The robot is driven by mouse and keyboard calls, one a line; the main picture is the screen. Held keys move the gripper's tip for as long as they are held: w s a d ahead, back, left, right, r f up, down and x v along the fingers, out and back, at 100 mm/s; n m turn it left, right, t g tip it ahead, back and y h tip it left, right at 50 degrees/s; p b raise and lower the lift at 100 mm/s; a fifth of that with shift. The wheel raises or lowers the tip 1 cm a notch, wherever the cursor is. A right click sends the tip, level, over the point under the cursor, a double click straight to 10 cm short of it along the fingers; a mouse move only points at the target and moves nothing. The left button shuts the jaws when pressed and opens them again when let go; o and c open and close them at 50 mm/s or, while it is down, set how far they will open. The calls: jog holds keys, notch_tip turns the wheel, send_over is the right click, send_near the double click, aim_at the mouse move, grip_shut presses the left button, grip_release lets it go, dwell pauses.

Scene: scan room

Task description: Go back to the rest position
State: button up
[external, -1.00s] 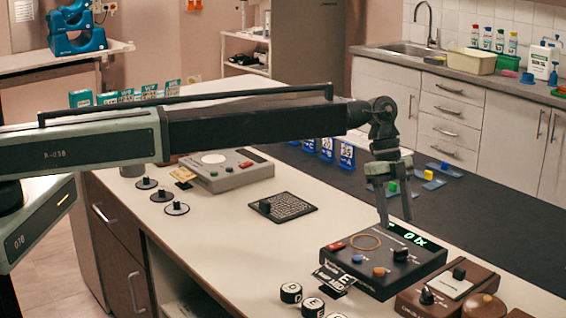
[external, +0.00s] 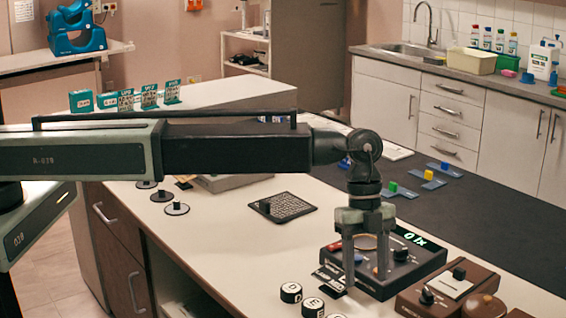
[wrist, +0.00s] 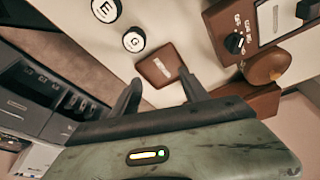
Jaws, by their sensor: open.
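My gripper (external: 365,278) points down on the right side of the external view, its two fingers spread apart with nothing between them. It shows in front of the black device with the green display (external: 398,272); whether the fingertips touch the device I cannot tell. In the wrist view my gripper (wrist: 160,82) is open, with a brown square piece (wrist: 161,69) showing past the fingertips. My arm extends across the external view from the left.
White lettered round pieces (external: 291,293) stand at the counter's front, by a brown device (external: 450,297) with a dial. A black patterned pad (external: 284,207) lies mid-counter. Several dark pegs on discs (external: 177,208) stand to the left. The dark counter area (external: 480,225) at right is mostly bare.

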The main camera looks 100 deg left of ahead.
jog(key=s+d+n+y, duration=0.15)
jog(key=s+d, duration=0.25)
jog(key=s, duration=0.5)
jog(key=s+d+n, duration=0.3)
jog(key=s+d, duration=0.1)
jog(key=s, duration=0.4)
jog(key=s+a+f+n+g+y, duration=0.1)
jog(key=s+a+n, duration=0.1)
jog(key=s+n, duration=0.6)
jog(key=shift+s+n+y, duration=0.2)
jog(key=shift+n+y, duration=0.15)
jog(key=shift+c, duration=0.3)
dwell(0.8)
